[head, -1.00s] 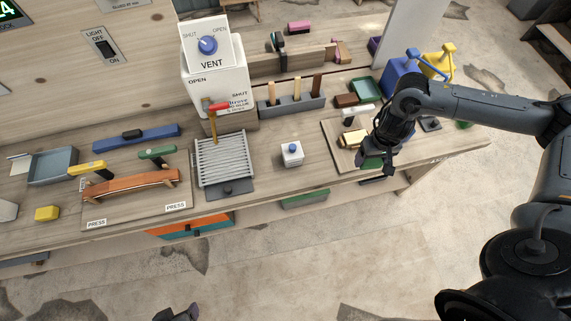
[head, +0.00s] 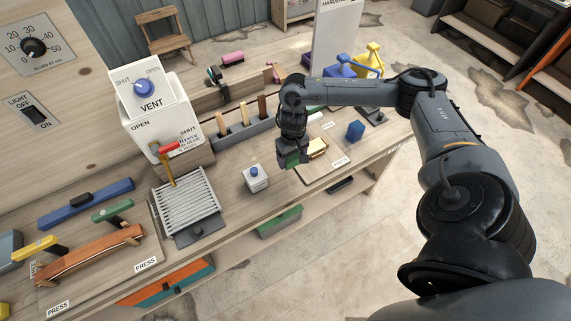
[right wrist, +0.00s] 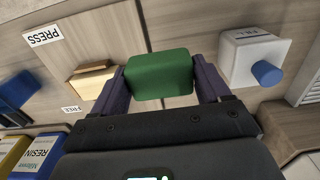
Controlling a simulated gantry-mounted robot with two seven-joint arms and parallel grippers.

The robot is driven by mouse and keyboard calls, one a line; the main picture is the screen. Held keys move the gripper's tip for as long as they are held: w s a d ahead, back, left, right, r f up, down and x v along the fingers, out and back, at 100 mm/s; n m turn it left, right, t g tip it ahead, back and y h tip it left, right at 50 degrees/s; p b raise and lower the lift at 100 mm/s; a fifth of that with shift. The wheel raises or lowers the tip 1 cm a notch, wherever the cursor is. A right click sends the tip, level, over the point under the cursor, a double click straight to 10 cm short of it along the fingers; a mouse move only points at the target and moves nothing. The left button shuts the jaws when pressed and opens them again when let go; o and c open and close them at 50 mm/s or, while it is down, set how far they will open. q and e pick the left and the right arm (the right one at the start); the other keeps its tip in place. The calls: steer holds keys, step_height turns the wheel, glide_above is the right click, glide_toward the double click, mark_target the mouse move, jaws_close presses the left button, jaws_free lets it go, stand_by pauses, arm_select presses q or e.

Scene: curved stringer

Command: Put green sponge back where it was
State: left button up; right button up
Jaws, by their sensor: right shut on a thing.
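The green sponge (right wrist: 161,75) is a dark green block held between the two fingers of my right gripper (right wrist: 163,82) in the right wrist view. In the head view the right gripper (head: 291,158) holds the sponge (head: 288,159) above the bench, at the left edge of a wooden board. A yellow-tan block (head: 317,146) lies on that board, just right of the gripper. A white box with a blue knob (head: 256,179) stands to the left of the gripper. My left gripper does not show.
The slotted grey tray (head: 187,203), the grey holder with wooden handles (head: 243,133) and a blue block (head: 355,131) stand on the bench. Bare bench lies between the white box and the board. A green bin (head: 281,221) sits on the shelf below.

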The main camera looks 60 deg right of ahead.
steer(key=shift+w+a+f, duration=0.1)
steer(key=shift+w+f, duration=0.25)
steer(key=shift+w, duration=0.2)
steer(key=shift+w+a+f, duration=0.1)
steer(key=shift+w+f, duration=0.2)
steer(key=shift+w, duration=0.25)
steer(key=shift+f+b, duration=0.4)
steer(key=shift+f, duration=1.6)
steer(key=shift+f, duration=0.1)
steer(key=shift+f, duration=0.5)
steer(key=shift+d, duration=0.1)
steer(key=o, duration=1)
steer(key=shift+r, duration=0.1)
